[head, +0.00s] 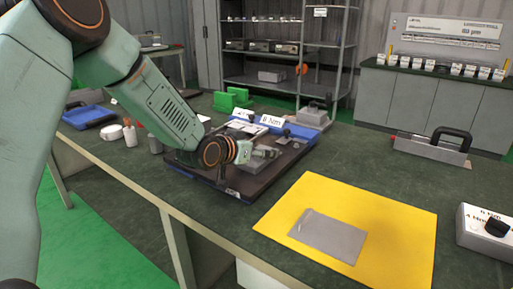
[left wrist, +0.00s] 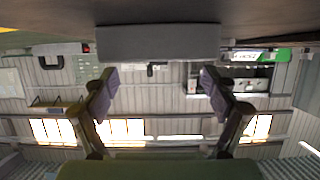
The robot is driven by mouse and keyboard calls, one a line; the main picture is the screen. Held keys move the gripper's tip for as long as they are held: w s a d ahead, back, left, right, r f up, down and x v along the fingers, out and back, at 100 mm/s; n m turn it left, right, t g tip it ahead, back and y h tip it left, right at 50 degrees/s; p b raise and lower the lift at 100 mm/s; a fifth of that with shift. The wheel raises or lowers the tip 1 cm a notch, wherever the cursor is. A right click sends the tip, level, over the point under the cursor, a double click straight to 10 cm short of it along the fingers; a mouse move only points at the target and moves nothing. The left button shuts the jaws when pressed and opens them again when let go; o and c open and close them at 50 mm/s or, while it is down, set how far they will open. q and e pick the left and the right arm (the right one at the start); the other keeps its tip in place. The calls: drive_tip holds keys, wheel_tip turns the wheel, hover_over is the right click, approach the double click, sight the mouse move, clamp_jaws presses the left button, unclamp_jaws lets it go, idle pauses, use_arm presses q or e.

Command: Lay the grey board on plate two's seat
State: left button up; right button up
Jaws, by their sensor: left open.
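A flat grey board (head: 328,235) lies on the yellow mat (head: 400,215) at the right front of the bench, with a small raised piece near its far left corner. A dark tray (head: 225,182) with grey metal parts (head: 262,158) sits left of the mat, with white labels behind it. I cannot tell which part is plate two's seat. My left gripper (head: 244,152) is low over the tray, apart from the board. In the left wrist view its two fingers (left wrist: 160,95) are spread with nothing between them. A grey block (left wrist: 158,42) shows beyond them. My right gripper is not in view.
Green blocks (head: 232,99) stand behind the tray. A grey case with a black handle (head: 432,150) is at the back right. A grey control box with a black knob (head: 487,228) is at the right edge. A blue tray (head: 88,115) lies far left.

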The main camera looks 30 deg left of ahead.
use_arm(q)
drive_tip(key=shift+s+f, duration=0.15)
drive_tip(key=shift+f, duration=0.2)
drive_tip(key=shift+r, duration=0.2)
drive_tip(key=p+v, duration=0.1)
drive_tip(key=v, duration=0.1)
drive_tip(key=r+p+v, duration=0.1)
drive_tip(key=v, duration=0.2)
drive_tip(key=p+v, duration=0.1)
drive_tip(key=v, duration=0.2)
drive_tip(key=shift+w+r+p, duration=0.2)
drive_tip(key=shift+p, duration=0.2)
drive_tip(key=shift+s+a+r+p, duration=0.1)
drive_tip(key=shift+s+r+p, duration=0.1)
drive_tip(key=shift+s+p, duration=0.4)
drive_tip(key=shift+p+v, duration=0.7)
drive_tip(key=shift+v, duration=0.45)
drive_tip(key=shift+s, duration=0.1)
drive_tip(key=shift+f, duration=0.1)
drive_tip(key=shift+s, duration=0.15)
